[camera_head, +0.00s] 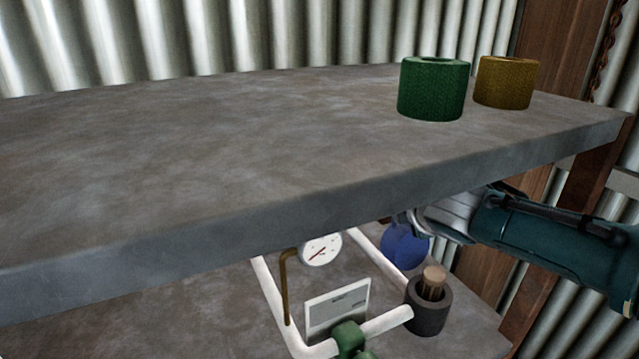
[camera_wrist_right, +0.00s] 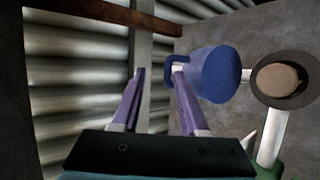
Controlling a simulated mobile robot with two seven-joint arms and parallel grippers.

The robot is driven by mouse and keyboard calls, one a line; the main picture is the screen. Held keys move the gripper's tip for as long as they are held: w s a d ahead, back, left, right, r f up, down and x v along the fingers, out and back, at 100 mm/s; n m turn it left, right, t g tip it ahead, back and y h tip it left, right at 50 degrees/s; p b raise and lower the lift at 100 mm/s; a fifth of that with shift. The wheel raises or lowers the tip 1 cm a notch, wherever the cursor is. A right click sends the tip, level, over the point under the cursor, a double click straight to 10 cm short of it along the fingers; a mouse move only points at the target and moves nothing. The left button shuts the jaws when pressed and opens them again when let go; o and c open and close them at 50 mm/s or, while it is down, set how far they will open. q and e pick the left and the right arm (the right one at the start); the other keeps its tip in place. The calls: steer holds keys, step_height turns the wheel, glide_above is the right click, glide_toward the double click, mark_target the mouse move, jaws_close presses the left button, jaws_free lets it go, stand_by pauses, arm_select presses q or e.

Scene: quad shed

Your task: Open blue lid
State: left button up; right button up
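The blue lid (camera_head: 406,246) is on the lower level, under the front edge of the upper shelf, at the end of white piping. In the right wrist view the blue lid (camera_wrist_right: 213,74) is a rounded blue piece with a small loop handle on its left. My right gripper (camera_wrist_right: 159,72) is open, its two purple fingers apart. The right fingertip is at the loop handle; I cannot tell whether it touches or enters it. In the head view my right arm reaches in from the right and the fingers are mostly hidden. My left gripper is not in view.
The thick upper shelf (camera_head: 200,160) overhangs the work area and carries a green cylinder (camera_head: 432,92) and a yellow one (camera_head: 505,84). Below are white pipes (camera_head: 272,295), a gauge (camera_head: 321,249), a grey panel (camera_head: 337,308), a green valve (camera_head: 350,338) and a dark pot (camera_head: 429,312).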

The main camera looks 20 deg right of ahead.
steer(key=shift+a, duration=0.35)
steer(key=shift+s+a+r+p, duration=0.1)
steer(key=shift+s+r+p, duration=0.2)
steer(key=shift+p, duration=0.1)
steer(key=s+a+p, duration=0.1)
steer(key=s+a, duration=0.1)
steer(key=s, duration=0.4)
steer(key=s+a+p, duration=0.1)
steer(key=s+a, duration=0.1)
steer(key=s, duration=0.5)
steer(key=shift+a+r, duration=0.35)
steer(key=shift+r, duration=0.1)
steer(key=shift+c, duration=0.3)
